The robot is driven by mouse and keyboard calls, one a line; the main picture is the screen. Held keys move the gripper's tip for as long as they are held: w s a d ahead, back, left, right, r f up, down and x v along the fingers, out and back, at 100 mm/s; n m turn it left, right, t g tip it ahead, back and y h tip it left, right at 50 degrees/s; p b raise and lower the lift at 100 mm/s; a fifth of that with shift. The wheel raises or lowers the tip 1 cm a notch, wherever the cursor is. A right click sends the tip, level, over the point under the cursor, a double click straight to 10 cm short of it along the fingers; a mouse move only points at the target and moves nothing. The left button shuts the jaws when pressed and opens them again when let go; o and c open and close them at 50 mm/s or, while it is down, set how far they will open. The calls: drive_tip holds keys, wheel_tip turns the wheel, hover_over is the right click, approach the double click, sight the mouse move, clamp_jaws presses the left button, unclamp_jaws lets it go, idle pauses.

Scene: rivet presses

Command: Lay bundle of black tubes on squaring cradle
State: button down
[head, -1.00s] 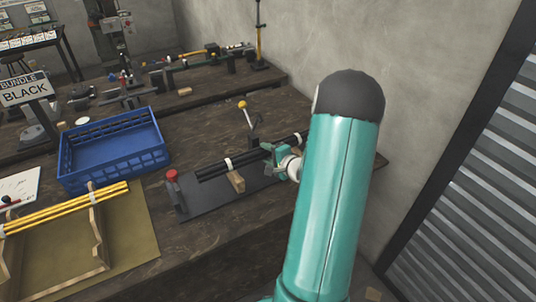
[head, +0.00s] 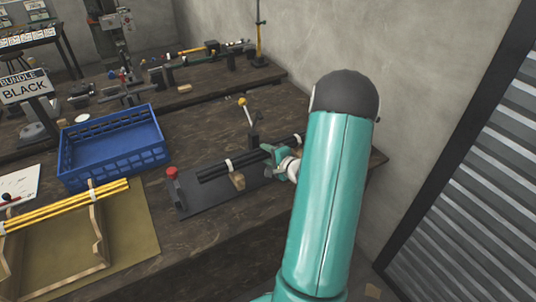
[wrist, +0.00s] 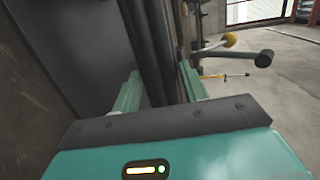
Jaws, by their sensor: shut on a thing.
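The bundle of black tubes (head: 248,159), with white bands around it, lies lengthwise over the squaring cradle (head: 203,203), a dark plate with a wooden block and a red-knobbed post at its left end. My gripper (head: 274,154) is at the right part of the bundle, shut on it. In the wrist view the dark tubes (wrist: 150,40) run between the two green fingers of my gripper (wrist: 158,78). I cannot tell whether the tubes rest on the cradle or hang just above it. My arm hides the right end of the cradle.
A yellow-knobbed lever (head: 247,110) stands behind the tubes. A blue crate (head: 118,160) is to the left. A wooden rack (head: 97,240) with yellow tubes stands at front left. A grey wall (head: 420,90) rises behind the bench's right end.

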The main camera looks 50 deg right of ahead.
drive_tip(key=shift+f, duration=0.5)
drive_tip(key=c, duration=0.8)
unclamp_jaws()
drive_tip(key=shift+o, duration=0.6)
drive_tip(key=shift+f, duration=0.15)
drive_tip(key=v, duration=1.3)
drive_tip(key=shift+s, duration=0.4)
drive_tip(key=shift+r, duration=0.2)
